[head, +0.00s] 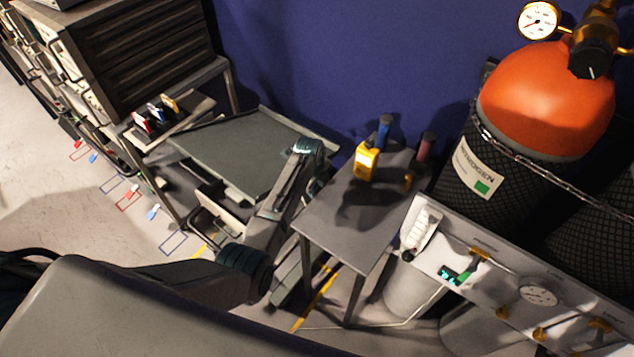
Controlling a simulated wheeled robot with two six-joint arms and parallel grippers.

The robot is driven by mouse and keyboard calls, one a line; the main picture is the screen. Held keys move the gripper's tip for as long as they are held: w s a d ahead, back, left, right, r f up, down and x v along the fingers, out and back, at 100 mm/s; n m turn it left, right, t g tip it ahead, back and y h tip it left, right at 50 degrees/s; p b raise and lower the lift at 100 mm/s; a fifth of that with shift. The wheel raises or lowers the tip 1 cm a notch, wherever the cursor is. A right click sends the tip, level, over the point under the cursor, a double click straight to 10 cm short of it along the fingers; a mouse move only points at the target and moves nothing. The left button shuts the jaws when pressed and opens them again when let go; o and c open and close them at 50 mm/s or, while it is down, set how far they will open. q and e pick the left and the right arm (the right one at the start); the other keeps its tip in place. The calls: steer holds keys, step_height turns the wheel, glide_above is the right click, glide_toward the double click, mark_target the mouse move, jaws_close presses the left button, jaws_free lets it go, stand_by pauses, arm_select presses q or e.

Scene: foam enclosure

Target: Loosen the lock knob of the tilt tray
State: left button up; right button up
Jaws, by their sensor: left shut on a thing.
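The tilt tray (245,145) is a flat grey-green plate with a raised rim, sloping on a dark stand left of centre. My left arm comes in from the lower left, bends at a dark joint and reaches up to the tray's front edge. I cannot tell how far the knob is turned. My right gripper is out of view.
A small grey table (345,222) with a yellow meter (367,160) stands just right of my left arm. An orange-topped nitrogen cylinder (550,95) and a gauge panel (530,275) fill the right. Open floor lies at left.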

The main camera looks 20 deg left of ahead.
arm_select(q)
steer(key=shift+s+a+t, duration=0.1)
steer(key=shift+s+t, duration=0.05)
steer(key=shift+t, duration=0.55)
steer(key=o, duration=0.8)
steer(key=shift+o, duration=0.9)
steer(key=b+v, duration=0.1)
steer(key=v, duration=0.9)
steer(key=shift+a+r, duration=0.25)
steer(key=shift+r, duration=0.1)
steer(key=shift+s, duration=0.1)
